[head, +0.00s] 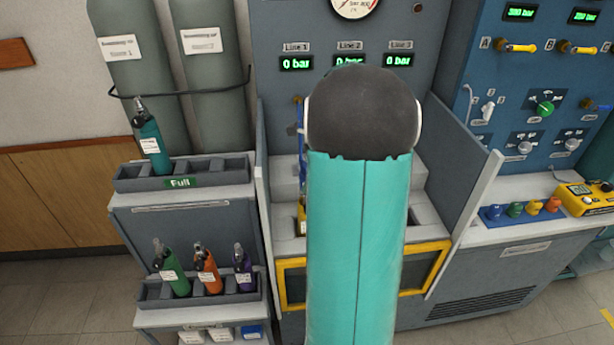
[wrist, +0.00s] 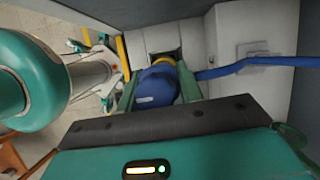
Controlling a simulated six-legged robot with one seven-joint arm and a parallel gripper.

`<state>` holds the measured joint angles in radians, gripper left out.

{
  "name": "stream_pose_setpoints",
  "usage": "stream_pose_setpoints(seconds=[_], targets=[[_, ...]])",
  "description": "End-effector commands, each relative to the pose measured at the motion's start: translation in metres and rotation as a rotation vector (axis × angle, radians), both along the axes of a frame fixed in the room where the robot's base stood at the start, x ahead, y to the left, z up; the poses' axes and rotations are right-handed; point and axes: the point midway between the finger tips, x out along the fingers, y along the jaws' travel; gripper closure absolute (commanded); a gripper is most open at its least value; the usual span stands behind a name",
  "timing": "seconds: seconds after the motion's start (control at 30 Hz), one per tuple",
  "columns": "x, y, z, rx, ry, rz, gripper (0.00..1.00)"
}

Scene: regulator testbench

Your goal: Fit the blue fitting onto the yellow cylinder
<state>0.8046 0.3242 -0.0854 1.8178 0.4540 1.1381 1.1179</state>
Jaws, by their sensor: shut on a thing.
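In the wrist view, my gripper (wrist: 158,90) is shut on the blue fitting (wrist: 157,89), with one green finger on each side of it. The yellow cylinder (wrist: 165,60) shows only as a small yellow part just beyond the fitting, in a dark opening. The fitting overlaps it in this view, and I cannot tell whether it is seated. A blue hose (wrist: 245,66) runs off to the right from near the fitting. In the head view, my arm hides the gripper and the fitting. A sliver of the yellow cylinder (head: 301,216) shows at the arm's left edge.
Grey side panels (head: 466,220) flank the test bay. A rack marked Full (head: 215,170) holds a teal cylinder (head: 150,140). A lower rack (head: 212,299) holds green, orange and purple cylinders. All three line displays read 0 bar. Coloured fittings (head: 515,210) stand on the right bench.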

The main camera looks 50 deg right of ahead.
Motion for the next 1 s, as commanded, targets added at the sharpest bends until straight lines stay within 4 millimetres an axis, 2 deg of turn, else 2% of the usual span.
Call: stream_pose_setpoints(seconds=[0.9,0.93,1.0], targets=[[0.000,0.000,-0.013,0.001,0.001,0.000,0.95],[0.000,0.000,-0.013,0.000,0.000,0.000,0.58],[0.000,0.000,-0.013,0.000,0.000,0.000,0.44]])
